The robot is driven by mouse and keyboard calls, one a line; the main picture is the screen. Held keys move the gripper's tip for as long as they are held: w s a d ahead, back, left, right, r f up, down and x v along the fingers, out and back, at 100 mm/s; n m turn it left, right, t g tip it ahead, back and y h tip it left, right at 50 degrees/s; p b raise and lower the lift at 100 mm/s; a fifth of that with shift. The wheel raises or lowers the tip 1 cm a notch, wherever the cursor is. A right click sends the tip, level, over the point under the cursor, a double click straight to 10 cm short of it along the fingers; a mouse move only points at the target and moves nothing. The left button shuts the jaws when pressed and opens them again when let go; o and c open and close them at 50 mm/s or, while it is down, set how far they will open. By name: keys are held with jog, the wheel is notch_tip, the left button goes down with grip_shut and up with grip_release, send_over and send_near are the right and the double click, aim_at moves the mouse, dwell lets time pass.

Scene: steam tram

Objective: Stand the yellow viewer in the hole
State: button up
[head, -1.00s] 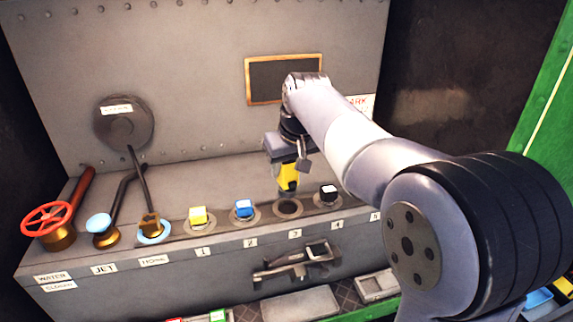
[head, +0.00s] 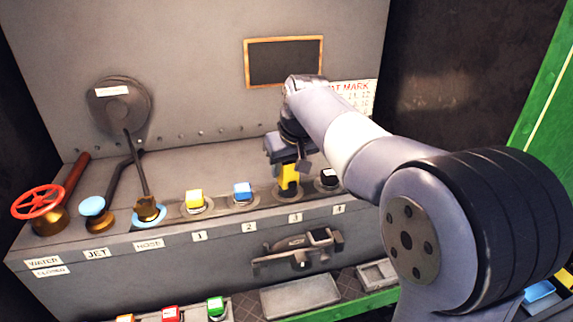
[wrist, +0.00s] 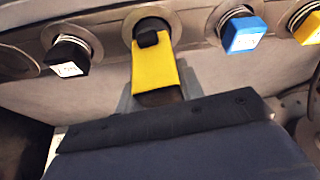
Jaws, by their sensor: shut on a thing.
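The yellow viewer (head: 289,174) is upright in my gripper (head: 290,163), above the number 3 label. In the wrist view the yellow viewer (wrist: 155,68) has a black end, which overlaps the ringed hole (wrist: 147,23). My gripper (wrist: 157,92) is shut on the viewer's yellow body. In the head view the viewer's dark lower end is at the hole's rim (head: 277,193) and covers most of the opening. I cannot tell how far the end is inside the hole.
A yellow-topped piece (head: 194,199) and a blue-topped piece (head: 242,191) stand in rings 1 and 2. A black piece (head: 327,178) stands at 4, close on the right. A red valve wheel (head: 38,202) and levers are at left. A latch (head: 300,252) sticks out below.

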jog(key=o, duration=1.2)
jog(key=shift+o, duration=0.7)
jog(key=o, duration=0.5)
jog(key=shift+o, duration=0.2)
jog(key=shift+r, duration=0.25)
jog(key=shift+r+p, duration=0.85)
jog(key=shift+p, duration=0.15)
jog(key=shift+r, duration=0.2)
jog(key=shift+r+p, duration=2.4)
jog(key=shift+r, duration=0.1)
jog(key=shift+f, duration=0.2)
